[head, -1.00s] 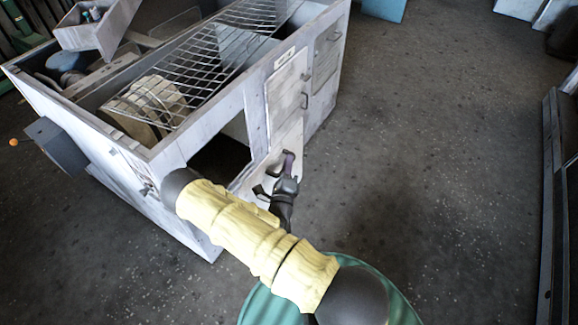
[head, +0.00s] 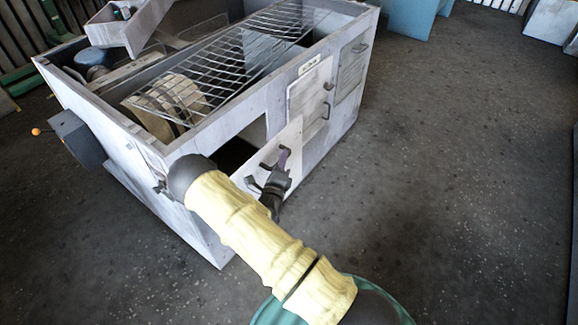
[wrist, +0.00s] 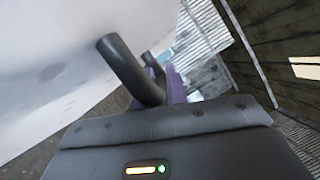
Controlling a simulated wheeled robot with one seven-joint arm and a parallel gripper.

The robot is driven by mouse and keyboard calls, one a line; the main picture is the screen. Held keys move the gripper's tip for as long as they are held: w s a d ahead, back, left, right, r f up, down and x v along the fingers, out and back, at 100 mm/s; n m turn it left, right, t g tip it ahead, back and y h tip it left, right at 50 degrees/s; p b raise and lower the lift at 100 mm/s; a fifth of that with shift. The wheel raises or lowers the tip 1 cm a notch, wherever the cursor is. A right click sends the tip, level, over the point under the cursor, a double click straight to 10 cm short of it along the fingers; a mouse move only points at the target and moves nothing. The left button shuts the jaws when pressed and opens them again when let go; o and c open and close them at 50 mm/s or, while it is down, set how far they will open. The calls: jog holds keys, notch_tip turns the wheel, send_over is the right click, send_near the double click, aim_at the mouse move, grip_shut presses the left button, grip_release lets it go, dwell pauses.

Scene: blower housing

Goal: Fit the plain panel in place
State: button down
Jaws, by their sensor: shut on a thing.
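The plain panel (head: 292,142) is a pale, flat sheet with a dark handle. In the head view it stands tilted in front of the lower right part of an opening (head: 256,133) in the housing's near side. My gripper (head: 277,167) is shut on the panel's handle (wrist: 130,70). In the wrist view the pale panel face (wrist: 50,60) fills the left side, and purple finger parts of my gripper (wrist: 172,88) show by the handle. My arm hides the panel's lower left part. I cannot tell whether the panel touches the frame.
The pale housing (head: 110,115) carries a wire grille (head: 235,60) on top. A labelled panel (head: 309,88) and another panel (head: 352,68) sit right of the opening. A grey box (head: 78,140) juts out at left. The floor at right is clear.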

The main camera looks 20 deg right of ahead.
aim_at(267, 158)
jog(key=w+a+b, duration=0.1)
jog(key=w, duration=0.1)
jog(key=w+a+b, duration=0.1)
jog(key=w+a, duration=0.1)
jog(key=shift+w+a+f+b, duration=0.2)
jog(key=shift+w+b, duration=0.1)
jog(key=shift+b, duration=0.1)
jog(key=w+a+b, duration=0.1)
jog(key=w+a, duration=0.3)
jog(key=w, duration=0.2)
jog(key=shift+w+a+b, duration=0.35)
jog(key=shift+a+b, duration=0.05)
jog(key=shift+f, duration=0.1)
jog(key=shift+m, duration=0.3)
jog(key=shift+w+a, duration=0.1)
jog(key=shift+w, duration=0.05)
dwell(0.3)
jog(key=shift+f, duration=0.15)
jog(key=shift+f, duration=0.3)
jog(key=shift+a+f, duration=0.1)
jog(key=shift+f, duration=0.45)
dwell(0.9)
